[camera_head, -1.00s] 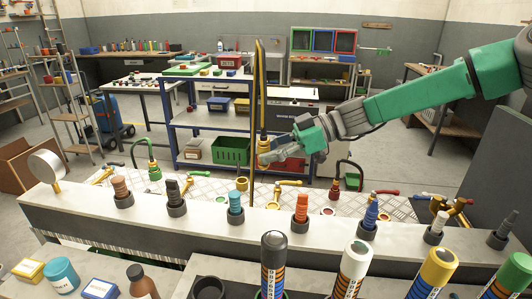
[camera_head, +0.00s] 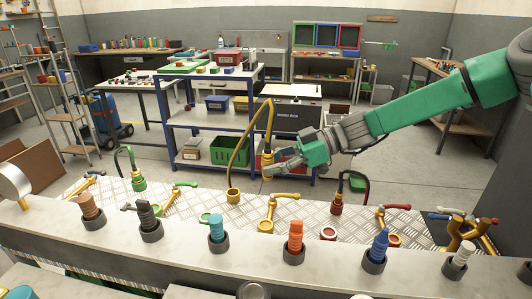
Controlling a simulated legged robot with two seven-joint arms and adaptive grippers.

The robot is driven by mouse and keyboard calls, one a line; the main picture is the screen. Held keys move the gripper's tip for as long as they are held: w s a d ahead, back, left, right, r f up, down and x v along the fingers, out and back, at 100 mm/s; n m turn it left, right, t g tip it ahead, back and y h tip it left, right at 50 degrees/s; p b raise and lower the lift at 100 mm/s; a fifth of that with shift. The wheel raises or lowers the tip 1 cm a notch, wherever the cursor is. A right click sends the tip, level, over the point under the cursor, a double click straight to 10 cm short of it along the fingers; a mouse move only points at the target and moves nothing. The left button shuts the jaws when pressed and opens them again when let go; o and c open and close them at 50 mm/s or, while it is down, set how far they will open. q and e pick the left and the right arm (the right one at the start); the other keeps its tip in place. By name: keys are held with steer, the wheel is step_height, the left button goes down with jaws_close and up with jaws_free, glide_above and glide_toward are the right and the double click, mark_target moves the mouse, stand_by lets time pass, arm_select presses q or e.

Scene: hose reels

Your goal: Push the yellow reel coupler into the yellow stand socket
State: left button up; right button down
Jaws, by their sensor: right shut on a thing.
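My right gripper (camera_head: 279,167) is shut on the yellow reel coupler (camera_head: 267,158), which it holds about upright above the metal plate. A yellow hose (camera_head: 241,143) loops up from the coupler and down to a yellow cup-shaped fitting (camera_head: 233,196) on the plate. A yellow ring fitting (camera_head: 265,226) with a lever (camera_head: 284,196) stands below and in front of the gripper. Which yellow fitting is the stand socket is not clear. The coupler is apart from both. My left gripper is not in view.
On the chequered metal plate (camera_head: 310,210) stand a green hose fitting (camera_head: 138,181), a red one (camera_head: 336,205), and several coloured levers. The pale front ledge (camera_head: 330,262) carries several grips in black cups, including an orange one (camera_head: 295,239). A blue-framed shelf stands behind.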

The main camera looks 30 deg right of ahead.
steer(key=f+b, duration=0.1)
steer(key=f, duration=0.2)
steer(key=f+b, duration=0.1)
steer(key=f, duration=0.2)
steer(key=f+b, duration=0.2)
steer(key=f, duration=0.1)
steer(key=shift+w+d+f, duration=0.2)
steer(key=shift+w+f, duration=0.05)
steer(key=f+b, duration=0.1)
steer(key=b, duration=0.1)
steer(key=a+f+b, duration=0.1)
steer(key=f+b, duration=0.1)
steer(key=shift+a+f, duration=0.15)
steer(key=shift+f, duration=0.1)
steer(key=shift+f+b, duration=0.45)
steer(key=shift+b, duration=0.1)
steer(key=shift+d+f+b, duration=0.3)
steer(key=shift+d+f, duration=0.05)
steer(key=shift+d, duration=0.15)
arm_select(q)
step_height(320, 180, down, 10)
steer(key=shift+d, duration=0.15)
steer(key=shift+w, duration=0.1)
arm_select(e)
steer(key=shift+a+r, duration=0.1)
steer(key=shift+a, duration=0.05)
